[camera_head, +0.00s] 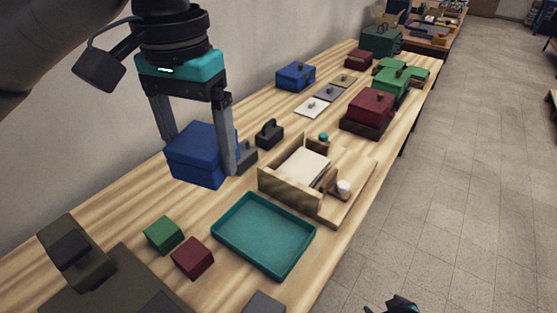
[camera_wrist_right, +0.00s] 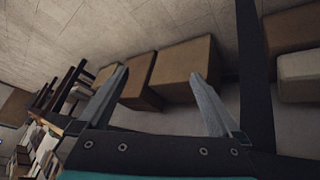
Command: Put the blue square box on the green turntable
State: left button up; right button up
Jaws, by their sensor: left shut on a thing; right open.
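The blue square box (camera_head: 197,160) is between the two fingers of my left gripper (camera_head: 198,152), which is shut on it near the wall side of the table. I cannot tell whether the box's underside touches the table. My right gripper (camera_wrist_right: 160,76) is open and empty in the right wrist view, with boxes on the floor behind its fingers. No green turntable can be made out for certain. Green boxes (camera_head: 391,85) stand at the far end of the table, and a dark olive-grey flat piece (camera_head: 105,285) is at the near left.
A teal tray (camera_head: 263,234) lies empty in front. A green cube (camera_head: 163,235) and a maroon cube (camera_head: 192,258) are left of it. A wooden organizer (camera_head: 290,187) stands behind the tray. Another blue box (camera_head: 295,76) and a maroon box (camera_head: 370,107) are further back.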

jog(key=w+d+r+n+t+y, duration=0.15)
jog(key=w+r+t, duration=0.25)
jog(key=w+r, duration=1.1)
jog(key=w+a+r+n+t+y, duration=0.1)
jog(key=a+r, duration=0.2)
jog(key=r, duration=0.4)
jog(key=w+a+r+n+t+y, duration=0.1)
jog(key=w+a+r, duration=0.15)
jog(key=r, duration=0.55)
jog(key=s+a+r+n+y, duration=0.2)
jog(key=a+r+y, duration=0.2)
jog(key=a+r, duration=0.35)
jog(key=n+g+y, duration=0.5)
jog(key=y, duration=0.5)
send_near(193, 142)
jog(key=shift+h, duration=0.25)
jog(key=shift+w+d+f+x, duration=0.1)
jog(key=shift+w+f+x, duration=0.05)
jog(key=shift+x, duration=1.75)
jog(key=shift+w+d+f+x, duration=0.1)
jog(key=shift+w+f+x, duration=0.1)
jog(key=shift+x, duration=1.7)
jog(key=shift+w+d+f+x, duration=0.1)
jog(key=shift+w+f+x, duration=0.05)
jog(key=shift+x, duration=1.8)
jog(key=shift+c, duration=0.2)
